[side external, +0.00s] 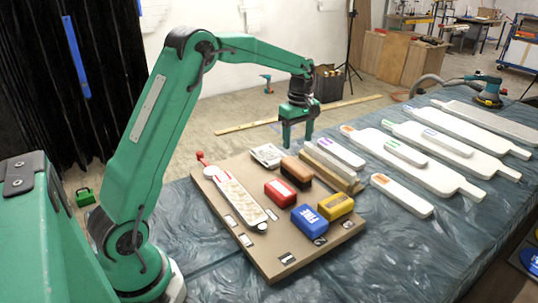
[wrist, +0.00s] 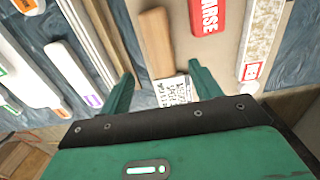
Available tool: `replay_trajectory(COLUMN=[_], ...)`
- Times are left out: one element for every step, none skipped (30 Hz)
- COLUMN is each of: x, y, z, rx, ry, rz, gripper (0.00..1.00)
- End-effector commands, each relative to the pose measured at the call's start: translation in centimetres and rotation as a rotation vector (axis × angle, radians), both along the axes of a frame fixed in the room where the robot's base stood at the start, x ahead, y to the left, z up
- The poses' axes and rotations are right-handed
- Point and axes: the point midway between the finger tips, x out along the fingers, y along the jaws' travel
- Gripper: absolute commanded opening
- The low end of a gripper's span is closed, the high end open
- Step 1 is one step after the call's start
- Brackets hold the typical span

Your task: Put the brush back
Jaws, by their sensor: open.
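The brush (side external: 297,170), with a brown wooden back and a dark lower part, is on the tan board (side external: 280,261), between the red block and the wooden rack. Its plain wooden back shows in the wrist view (wrist: 156,42). My gripper (side external: 298,143) is open and empty above the far side of the board, past the brush. In the wrist view the fingers (wrist: 160,76) stand apart, with the brush's near end and a printed white card (wrist: 173,91) showing between them. The card also lies beside the brush in the side view (side external: 267,155).
Red (side external: 280,193), blue (side external: 309,221) and yellow (side external: 336,206) blocks sit on the board. A long sanding board (side external: 238,197) lies at its left. A wooden rack (side external: 343,181) holds pale bars right of the brush. Several white paddles (side external: 412,160) lie on the covered table.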

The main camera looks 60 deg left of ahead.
Motion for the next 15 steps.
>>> replay_trajectory(x=[0.0, 0.0, 0.0, 0.0, 0.0, 0.0, 0.0, 0.0, 0.0, 0.0, -0.1, -0.2, -0.2, -0.3, -0.5], y=[0.0, 0.0, 0.0, 0.0, 0.0, 0.0, 0.0, 0.0, 0.0, 0.0, -0.1, -0.2, -0.3, -0.4, -0.6], z=[0.0, 0.0, 0.0, 0.0, 0.0, 0.0, 0.0, 0.0, 0.0, 0.1, 0.1, 0.3, 0.5, 0.7, 1.0], rx=[0.000, 0.000, 0.000, 0.000, 0.000, 0.000, 0.000, 0.000, 0.000, 0.000, 0.001, 0.001, 0.002, 0.003, 0.004], ry=[0.000, 0.000, 0.000, 0.000, 0.000, 0.000, 0.000, 0.000, -0.001, -0.001, -0.002, -0.005, -0.007, -0.010, -0.014], rz=[0.000, 0.000, 0.000, 0.000, 0.000, 0.000, 0.000, 0.000, -0.001, -0.003, -0.006, -0.012, -0.018, -0.026, -0.041], gripper=[0.63, 0.63, 0.63, 0.63, 0.63, 0.63, 0.63, 0.63, 0.63, 0.63, 0.63, 0.63, 0.63, 0.63, 0.63])
